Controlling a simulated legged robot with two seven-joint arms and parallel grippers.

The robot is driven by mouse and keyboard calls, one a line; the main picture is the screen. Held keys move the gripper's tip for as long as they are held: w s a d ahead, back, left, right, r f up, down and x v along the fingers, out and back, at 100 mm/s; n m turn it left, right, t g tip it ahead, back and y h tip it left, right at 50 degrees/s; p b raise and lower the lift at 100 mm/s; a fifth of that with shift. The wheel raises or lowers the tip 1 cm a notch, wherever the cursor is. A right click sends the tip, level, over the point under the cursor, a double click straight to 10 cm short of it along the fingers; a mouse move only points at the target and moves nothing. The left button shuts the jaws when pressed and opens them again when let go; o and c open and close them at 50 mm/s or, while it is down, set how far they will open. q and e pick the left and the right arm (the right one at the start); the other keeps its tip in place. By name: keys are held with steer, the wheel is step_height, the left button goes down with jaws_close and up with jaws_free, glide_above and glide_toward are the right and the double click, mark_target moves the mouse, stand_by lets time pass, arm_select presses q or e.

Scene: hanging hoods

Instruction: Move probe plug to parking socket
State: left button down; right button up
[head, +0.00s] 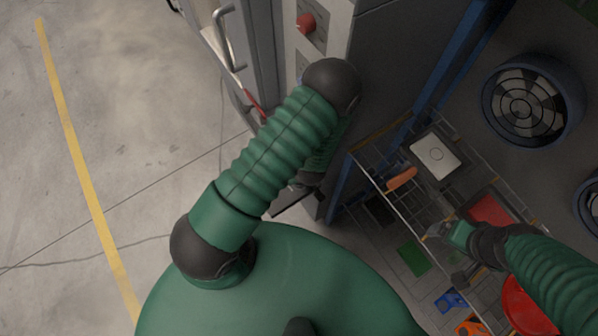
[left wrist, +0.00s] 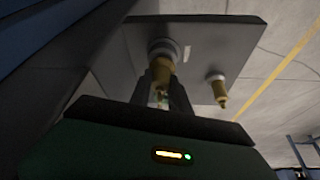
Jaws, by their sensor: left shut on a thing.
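In the left wrist view, my left gripper (left wrist: 161,84) is shut on a brass-coloured plug (left wrist: 162,62) that sits against a white ring on the grey panel (left wrist: 200,38). Whether the plug is seated in the panel or only touching it, I cannot tell. A second, smaller brass fitting (left wrist: 218,90) with a white collar sticks out of the same panel to the right, apart from my gripper. I cannot tell which fitting is the parking socket. In the head view, my left arm hides most of its gripper beside the cabinet. My right gripper (head: 442,231) is over the wire rack, its jaws unclear.
A grey cabinet (head: 362,80) with a red knob (head: 306,24) and a door handle stands beyond my left arm. A wire rack (head: 392,203) holding several items is at the right. Round fans (head: 522,108) are farther right. Open floor with a yellow line (head: 80,160) lies left.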

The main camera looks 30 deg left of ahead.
arm_select(q)
steer(key=shift+f+b, duration=0.3)
steer(key=shift+f, duration=0.2)
steer(key=c, duration=1.1)
jaws_free()
steer(key=shift+c, duration=0.2)
steer(key=p+v, duration=0.3)
steer(key=v, duration=1.4)
steer(key=shift+p, duration=0.3)
steer(key=shift+w+f, duration=0.1)
